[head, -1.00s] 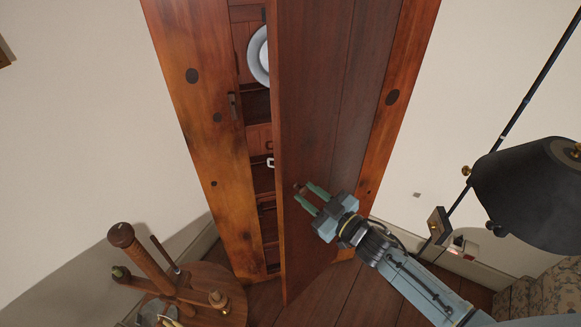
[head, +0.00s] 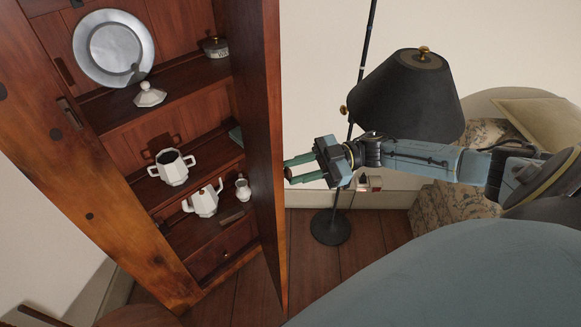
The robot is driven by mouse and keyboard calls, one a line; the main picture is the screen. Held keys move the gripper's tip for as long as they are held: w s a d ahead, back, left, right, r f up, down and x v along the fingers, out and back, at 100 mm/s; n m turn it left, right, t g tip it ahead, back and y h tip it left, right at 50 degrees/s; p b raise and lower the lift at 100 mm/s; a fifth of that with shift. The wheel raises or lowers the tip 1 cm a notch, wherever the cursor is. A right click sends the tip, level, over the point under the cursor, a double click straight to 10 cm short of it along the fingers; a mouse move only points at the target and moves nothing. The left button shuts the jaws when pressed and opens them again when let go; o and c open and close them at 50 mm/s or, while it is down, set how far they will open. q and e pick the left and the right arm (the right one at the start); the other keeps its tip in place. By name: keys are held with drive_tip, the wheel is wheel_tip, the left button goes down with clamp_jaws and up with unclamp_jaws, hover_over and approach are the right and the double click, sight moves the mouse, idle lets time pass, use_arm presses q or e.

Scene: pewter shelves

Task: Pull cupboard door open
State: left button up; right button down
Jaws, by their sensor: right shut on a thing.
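The wooden cupboard door (head: 262,120) stands wide open and shows as a narrow dark panel, seen nearly edge-on. The open wooden cupboard (head: 62,150) is to its left, with its shelves exposed. My right gripper (head: 288,172) is on the outer side of the door, with its green fingertips at the door's face. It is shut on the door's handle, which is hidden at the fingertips. My left gripper is not in view.
The shelves hold a grey plate (head: 113,48), a two-handled white pot (head: 173,166), a white teapot (head: 204,200) and a small jug (head: 243,188). A black-shaded floor lamp (head: 405,98) stands behind my right arm. A patterned armchair (head: 440,205) is at the right.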

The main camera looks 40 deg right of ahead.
drive_tip(key=shift+s+d+f, duration=0.1)
drive_tip(key=shift+d, duration=0.35)
drive_tip(key=c, duration=1.1)
unclamp_jaws()
wheel_tip(320, 180, up, 10)
drive_tip(key=shift+p, duration=0.45)
